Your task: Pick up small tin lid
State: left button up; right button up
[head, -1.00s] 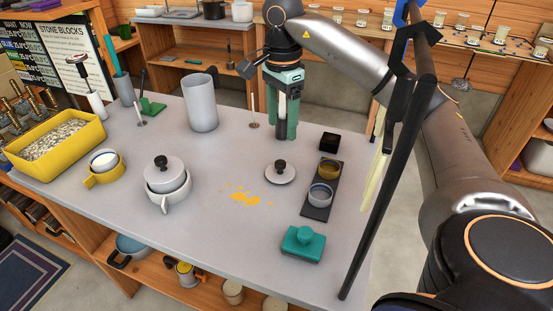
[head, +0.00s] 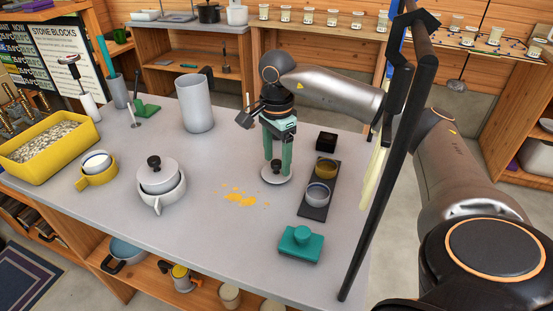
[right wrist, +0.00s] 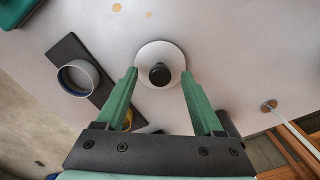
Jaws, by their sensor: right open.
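The small tin lid (head: 277,176) is a pale grey disc with a black knob, lying flat on the grey table (head: 225,262). In the right wrist view the lid (right wrist: 177,58) lies just beyond and between the fingertips, with its black knob at its middle. My right gripper (head: 278,168) points down over the lid with its green fingers spread to either side of the knob. Whether the fingertips touch the lid cannot be told. My left gripper is out of view.
A dark tray (head: 314,211) with two small cups stands right of the lid, with a black box (head: 326,141) behind. A teal block (head: 300,243) is in front. A lidded white pot (head: 157,184) and a grey cylinder (head: 195,103) stand left. Yellow crumbs (head: 239,198) lie left of the lid.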

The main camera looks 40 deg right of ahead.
aim_at(278, 162)
grip_shut()
dwell(0.4)
notch_tip(278, 162, up, 10)
jog(key=p, duration=0.1)
dwell(0.6)
